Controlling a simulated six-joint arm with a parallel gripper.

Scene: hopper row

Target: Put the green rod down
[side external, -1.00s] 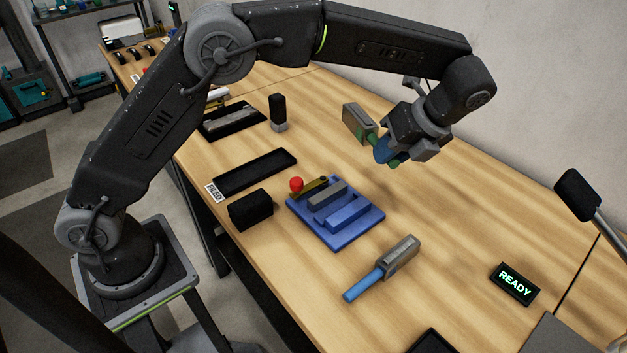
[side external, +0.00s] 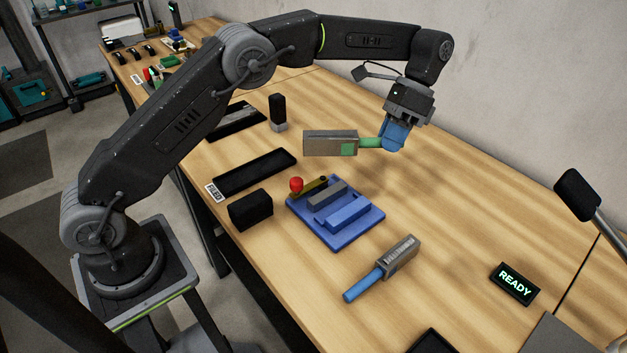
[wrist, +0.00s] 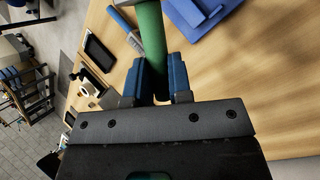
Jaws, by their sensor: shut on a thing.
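The green rod (side external: 370,142) has a grey box-shaped block (side external: 325,143) with a green patch at its far end. My gripper (side external: 396,136) has blue fingers and is shut on the rod's free end. It holds the rod roughly level above the table, with the block pointing left. In the wrist view the green rod (wrist: 151,35) runs up from between the blue fingers (wrist: 160,80). The block is mostly outside that view.
A blue fixture (side external: 336,215) with a red-knobbed lever (side external: 296,185) sits below the held rod. A blue rod with a grey block (side external: 383,267) lies in front. A black tray (side external: 254,171), a black box (side external: 250,209) and a READY display (side external: 515,284) are nearby. Bare table lies right of the fixture.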

